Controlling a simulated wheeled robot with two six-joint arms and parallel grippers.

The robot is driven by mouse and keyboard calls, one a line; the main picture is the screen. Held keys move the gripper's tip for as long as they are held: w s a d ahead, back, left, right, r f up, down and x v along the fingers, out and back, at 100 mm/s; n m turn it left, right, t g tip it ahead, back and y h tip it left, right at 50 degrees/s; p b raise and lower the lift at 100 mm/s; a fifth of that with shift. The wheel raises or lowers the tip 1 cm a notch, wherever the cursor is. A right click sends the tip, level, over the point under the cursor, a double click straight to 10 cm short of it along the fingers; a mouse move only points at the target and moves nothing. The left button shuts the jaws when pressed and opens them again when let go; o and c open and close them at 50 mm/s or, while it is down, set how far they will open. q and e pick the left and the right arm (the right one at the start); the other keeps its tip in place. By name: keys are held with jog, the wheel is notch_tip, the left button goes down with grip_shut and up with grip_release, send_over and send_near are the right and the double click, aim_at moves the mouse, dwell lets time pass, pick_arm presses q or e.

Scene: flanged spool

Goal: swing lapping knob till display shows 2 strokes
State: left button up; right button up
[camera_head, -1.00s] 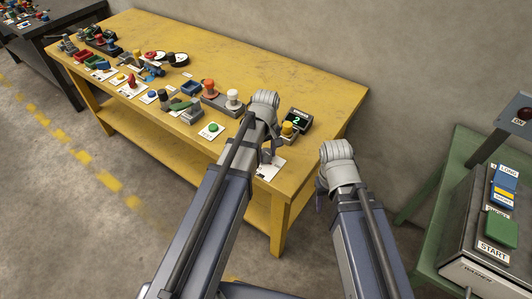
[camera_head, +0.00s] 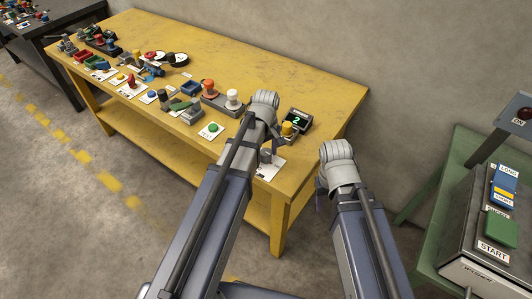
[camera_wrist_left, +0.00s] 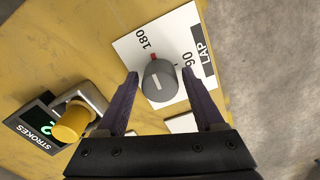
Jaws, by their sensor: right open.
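In the head view my left gripper (camera_head: 269,150) is over the card at the table's front right. The strokes display (camera_head: 297,120) reads a green 2. My right gripper (camera_head: 319,200) is open and empty, off the table.
A yellow knob (camera_head: 287,129) stands beside the display. A green button (camera_head: 212,128) on a card and several other controls line the yellow table (camera_head: 300,85) to the left. A green bench (camera_head: 440,190) with a start panel stands at right. The table's back is clear.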

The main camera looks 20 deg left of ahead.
aim_at(266, 152)
pick_arm(q)
jog(key=shift+o, duration=0.7)
jog(key=shift+r, duration=0.1)
notch_tip(266, 152, up, 8)
jog(key=p, duration=0.8)
jog(key=shift+f, duration=0.2)
dwell(0.5)
jog(key=s+d+m+y, duration=0.1)
jog(key=s+d+m, duration=0.9)
jog(key=s+m, duration=0.3)
jog(key=shift+s+m, duration=0.4)
jog(key=shift+s, duration=0.15)
